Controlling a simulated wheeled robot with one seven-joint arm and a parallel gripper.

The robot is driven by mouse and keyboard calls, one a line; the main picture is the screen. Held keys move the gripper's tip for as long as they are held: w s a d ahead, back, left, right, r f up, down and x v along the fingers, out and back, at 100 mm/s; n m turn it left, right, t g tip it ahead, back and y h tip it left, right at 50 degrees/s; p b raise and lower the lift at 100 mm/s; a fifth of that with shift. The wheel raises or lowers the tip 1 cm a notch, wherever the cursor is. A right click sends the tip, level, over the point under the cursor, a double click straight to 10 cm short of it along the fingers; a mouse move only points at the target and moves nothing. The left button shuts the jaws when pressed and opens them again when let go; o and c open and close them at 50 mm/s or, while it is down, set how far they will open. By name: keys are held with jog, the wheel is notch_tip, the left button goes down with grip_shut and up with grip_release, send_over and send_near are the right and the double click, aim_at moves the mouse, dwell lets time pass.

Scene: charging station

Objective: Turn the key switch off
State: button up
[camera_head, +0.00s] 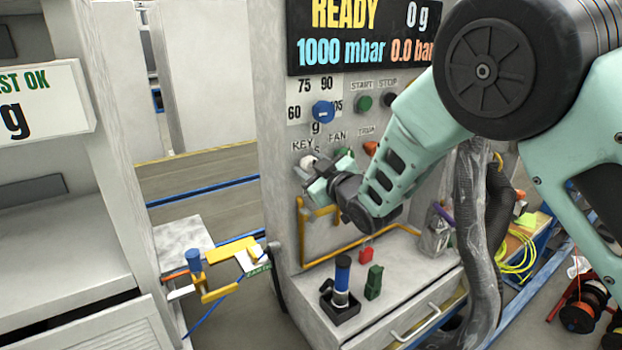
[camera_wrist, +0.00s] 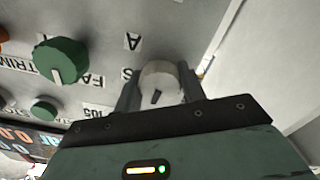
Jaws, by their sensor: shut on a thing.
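The key switch (camera_head: 307,161) is a pale round knob under the KEY label on the grey panel, partly hidden by my gripper (camera_head: 316,172) in the head view. In the wrist view, the key switch (camera_wrist: 160,76) shows as a whitish round knob with a dark slot or pointer on its face. My gripper (camera_wrist: 158,92) has one finger on each side of this knob and is shut on it. The exact angle of the switch is hard to tell.
A green FAN knob (camera_head: 345,152) sits close right of the key switch, with an orange knob (camera_head: 370,147) beyond. A blue dial (camera_head: 323,111) is above. A yellow rail (camera_head: 318,211) runs below. A blue-handled tool (camera_head: 342,278) stands on the ledge.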

jog(key=shift+f+n+b, duration=0.1)
jog(key=shift+n+b, duration=0.35)
jog(key=shift+n, duration=0.05)
jog(key=o, duration=1)
jog(key=shift+c, duration=0.2)
jog(key=b+v, duration=0.3)
jog(key=v, duration=1.4)
jog(key=shift+s+b, duration=0.15)
jog(key=shift+b, duration=0.25)
jog(key=shift+d, duration=0.1)
